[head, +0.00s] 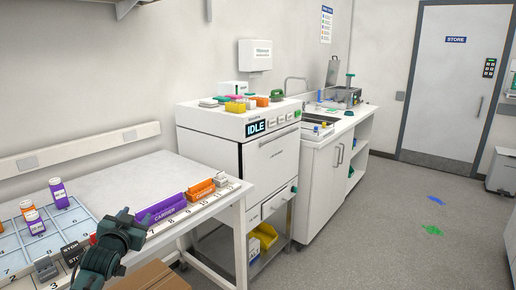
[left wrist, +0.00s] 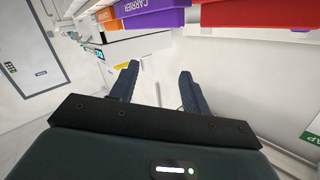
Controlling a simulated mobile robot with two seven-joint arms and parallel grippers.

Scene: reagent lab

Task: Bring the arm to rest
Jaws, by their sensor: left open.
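My left gripper (head: 128,222) is at the front edge of the white table (head: 120,168) in the head view, near the purple carrier (head: 162,209). In the left wrist view its two fingers (left wrist: 158,88) are spread apart with nothing between them. The purple carrier also shows in the left wrist view (left wrist: 152,18), beyond the fingertips and apart from them. My right gripper is in neither view.
Purple-labelled bottles (head: 59,193) stand on a numbered grid tray (head: 40,243) at the left. An orange carrier (head: 200,190) lies beside the purple one. A white machine reading IDLE (head: 257,127) stands right of the table. The floor (head: 400,220) at right is mostly clear.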

